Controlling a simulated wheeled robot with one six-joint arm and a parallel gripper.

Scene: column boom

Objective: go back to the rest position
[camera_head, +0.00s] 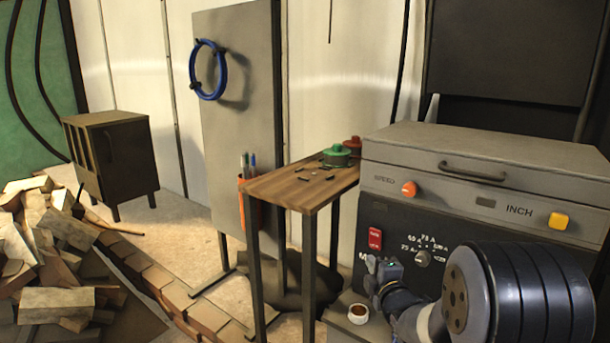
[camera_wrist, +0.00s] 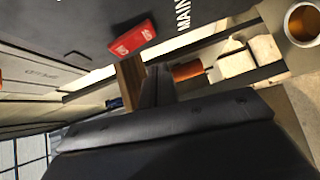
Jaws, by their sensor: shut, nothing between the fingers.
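My gripper (camera_head: 376,268) is at the lower right in the head view, in front of the grey machine's panel (camera_head: 395,240). Its fingers are together with nothing between them. It is just below the red rocker switch (camera_head: 375,239); I cannot tell whether it touches the panel. In the wrist view the closed dark fingers (camera_wrist: 157,86) point up the middle, and the red switch (camera_wrist: 133,36) lies beyond and left of them. My arm hides the panel's lower right part.
A white cup with brown contents (camera_head: 358,314) stands below my gripper, and it shows in the wrist view (camera_wrist: 302,22). An orange knob (camera_head: 409,189) and yellow button (camera_head: 558,221) are above. A wooden table (camera_head: 290,184) is left. Stacked wood (camera_head: 60,260) lies far left.

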